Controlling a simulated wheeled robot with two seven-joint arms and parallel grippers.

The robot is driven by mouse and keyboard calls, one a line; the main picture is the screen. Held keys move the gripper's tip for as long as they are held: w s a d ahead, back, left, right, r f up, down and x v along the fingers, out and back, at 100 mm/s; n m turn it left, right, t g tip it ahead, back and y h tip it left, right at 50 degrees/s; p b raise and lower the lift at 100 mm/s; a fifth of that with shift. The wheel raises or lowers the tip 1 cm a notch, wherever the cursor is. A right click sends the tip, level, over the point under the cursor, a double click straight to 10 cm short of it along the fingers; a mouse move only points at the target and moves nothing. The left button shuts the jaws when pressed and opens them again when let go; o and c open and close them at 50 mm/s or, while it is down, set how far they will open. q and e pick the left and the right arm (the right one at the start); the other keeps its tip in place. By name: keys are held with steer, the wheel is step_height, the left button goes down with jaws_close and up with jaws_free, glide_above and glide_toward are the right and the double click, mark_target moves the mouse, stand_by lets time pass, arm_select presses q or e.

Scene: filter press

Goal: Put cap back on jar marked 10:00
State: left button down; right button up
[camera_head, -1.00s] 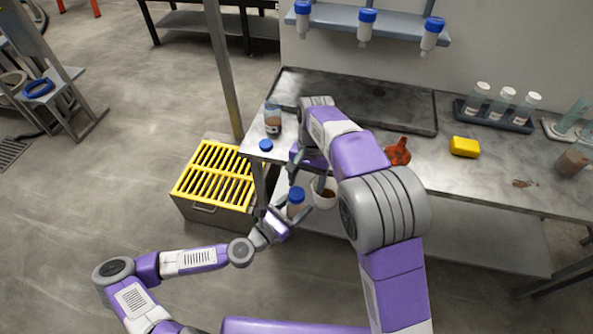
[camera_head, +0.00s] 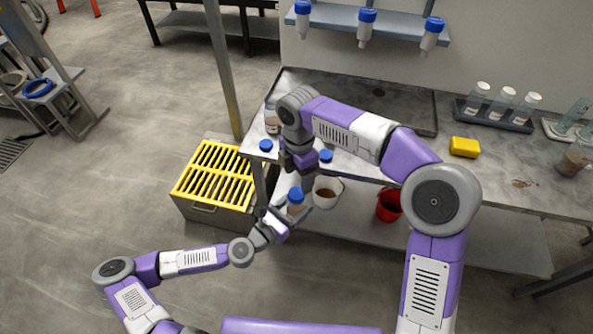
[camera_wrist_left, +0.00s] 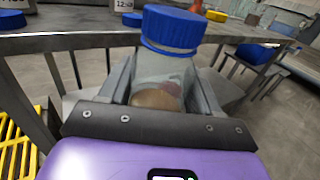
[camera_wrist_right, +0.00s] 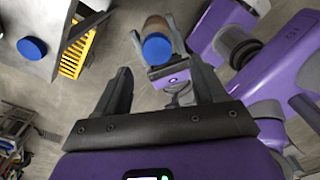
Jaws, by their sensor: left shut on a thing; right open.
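My left gripper (camera_head: 287,214) is shut on a clear jar (camera_wrist_left: 160,92) with brownish contents. A blue cap (camera_wrist_left: 172,28) sits on top of this jar; it also shows from above in the right wrist view (camera_wrist_right: 157,48). I cannot read a label on the held jar. My right gripper (camera_wrist_right: 160,80) is open and empty, just above and beside the capped jar. Two loose blue caps lie near the bench's front edge: one on the left (camera_head: 265,145), one on the right (camera_head: 326,156). Another jar (camera_head: 272,124) stands on the bench, partly hidden by my right arm.
A white cup (camera_head: 327,190) and a red bucket (camera_head: 389,207) are below the bench top. A yellow-slatted crate (camera_head: 215,178) stands on the floor at left.

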mark_target(296, 193)
steer(key=n, duration=0.2)
steer(key=r+n, duration=0.1)
steer(key=n, duration=0.1)
steer(key=shift+s+a+t, duration=0.1)
steer(key=shift+a+t, duration=0.1)
steer(key=shift+t, duration=0.1)
steer(key=shift+f, duration=4)
